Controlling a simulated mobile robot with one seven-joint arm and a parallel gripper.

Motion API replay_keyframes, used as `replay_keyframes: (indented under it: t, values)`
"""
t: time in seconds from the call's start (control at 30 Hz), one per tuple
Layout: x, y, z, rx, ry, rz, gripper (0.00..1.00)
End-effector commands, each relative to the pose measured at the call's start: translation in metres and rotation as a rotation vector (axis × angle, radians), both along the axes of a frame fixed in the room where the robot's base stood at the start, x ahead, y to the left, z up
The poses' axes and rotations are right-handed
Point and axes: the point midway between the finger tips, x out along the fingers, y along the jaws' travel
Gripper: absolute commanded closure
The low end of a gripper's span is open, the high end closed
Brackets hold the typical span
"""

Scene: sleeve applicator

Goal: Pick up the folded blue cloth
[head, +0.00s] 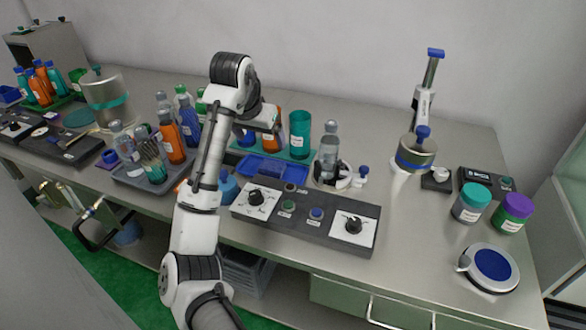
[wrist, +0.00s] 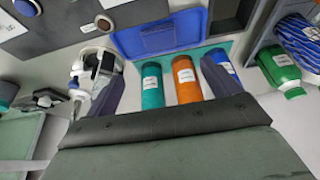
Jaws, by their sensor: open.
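I cannot pick out the folded blue cloth for certain. A flat blue rectangular piece (head: 272,170) lies behind the control panel, beside my arm; it also shows at the top of the wrist view (wrist: 150,40). I cannot tell if it is a tray or holds cloth. My gripper (wrist: 165,88) is open, its two dark fingers apart, with a teal cylinder (wrist: 152,86) and an orange bottle (wrist: 187,80) in view between them. Nothing is seen held. In the head view my wrist hides the fingertips. A blue striped bundle (wrist: 298,42) shows at the wrist view's right edge.
A dark control panel (head: 323,221) with dials lies in front. A clear bottle (head: 329,150) stands in a white holder right of the blue piece. A grey tray (head: 137,178) with bottles and brushes is left of my arm. The bench right of the panel has some free room.

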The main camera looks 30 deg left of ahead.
Motion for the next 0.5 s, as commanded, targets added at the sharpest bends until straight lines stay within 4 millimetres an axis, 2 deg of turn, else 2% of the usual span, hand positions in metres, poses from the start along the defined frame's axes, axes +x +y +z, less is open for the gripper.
replay_keyframes:
  t: [0.3,0.5]
  values:
    - [0.019,0.005,-0.052,-0.005,0.012,0.000,0.11]
    - [0.029,0.007,-0.075,-0.002,0.009,0.001,0.11]
